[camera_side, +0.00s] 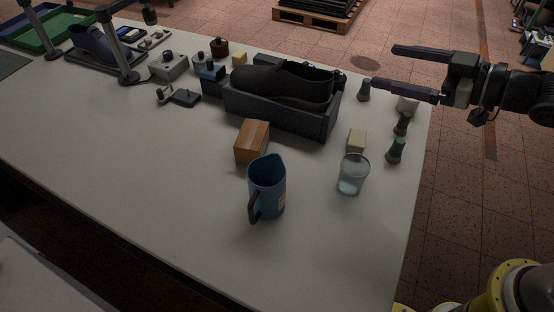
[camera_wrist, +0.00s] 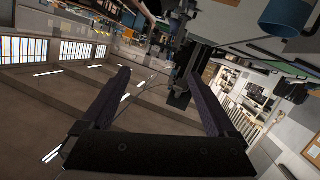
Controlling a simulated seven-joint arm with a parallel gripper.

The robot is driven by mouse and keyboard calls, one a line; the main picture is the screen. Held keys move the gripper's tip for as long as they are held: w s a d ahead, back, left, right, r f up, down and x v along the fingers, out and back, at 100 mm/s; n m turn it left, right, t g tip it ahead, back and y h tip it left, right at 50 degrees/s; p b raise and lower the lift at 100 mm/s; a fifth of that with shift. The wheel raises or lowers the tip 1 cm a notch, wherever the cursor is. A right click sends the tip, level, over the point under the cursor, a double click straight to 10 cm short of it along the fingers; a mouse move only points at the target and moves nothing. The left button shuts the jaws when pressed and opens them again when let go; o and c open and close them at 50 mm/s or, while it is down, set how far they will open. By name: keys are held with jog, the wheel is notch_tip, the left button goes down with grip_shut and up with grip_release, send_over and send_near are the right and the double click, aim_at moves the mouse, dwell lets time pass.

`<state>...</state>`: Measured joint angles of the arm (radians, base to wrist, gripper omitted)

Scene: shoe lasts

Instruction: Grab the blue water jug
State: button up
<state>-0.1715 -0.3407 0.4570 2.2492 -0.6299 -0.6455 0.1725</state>
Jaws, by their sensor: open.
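The blue water jug (camera_side: 268,188) stands upright on the white table (camera_side: 180,165), with its dark handle toward the front left and a small label on its right side. In the wrist view, a blue rounded thing at the upper right edge (camera_wrist: 287,16) looks like the jug, partly cut off. My gripper (camera_side: 383,67) is at the upper right in the side view, above the table's right edge and well apart from the jug. Its two dark fingers are spread, with nothing between them; they also show in the wrist view (camera_wrist: 160,88).
A clear cup (camera_side: 353,174) stands right of the jug. A brown box (camera_side: 252,141) is just behind it. A dark bin (camera_side: 280,112) with a black shoe (camera_side: 285,82) lies farther back. Small brushes (camera_side: 396,150) line the right edge. The table's front left is clear.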

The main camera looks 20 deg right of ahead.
aim_at(265, 191)
jog(key=s+a+f+n+g+y, duration=0.2)
jog(key=s+a+f+g, duration=0.15)
jog(key=a+f, duration=0.4)
jog(key=s+a+f+n+g+y, duration=0.25)
jog(key=a+f+g, duration=0.2)
jog(key=f, duration=0.55)
jog(key=shift+m+t+h, duration=0.25)
jog(key=shift+m+t, duration=0.05)
jog(key=shift+m, duration=0.15)
jog(key=x, duration=0.5)
jog(key=s+x, duration=0.1)
jog(key=x, duration=0.2)
jog(key=shift+a, duration=0.5)
jog(key=shift+r+x, duration=0.15)
jog(key=shift+x, duration=1.25)
jog(key=shift+r+x, duration=0.15)
jog(key=shift+x, duration=1.25)
jog(key=shift+w+a, duration=0.1)
jog(key=shift+w, duration=0.05)
jog(key=c, duration=1.2)
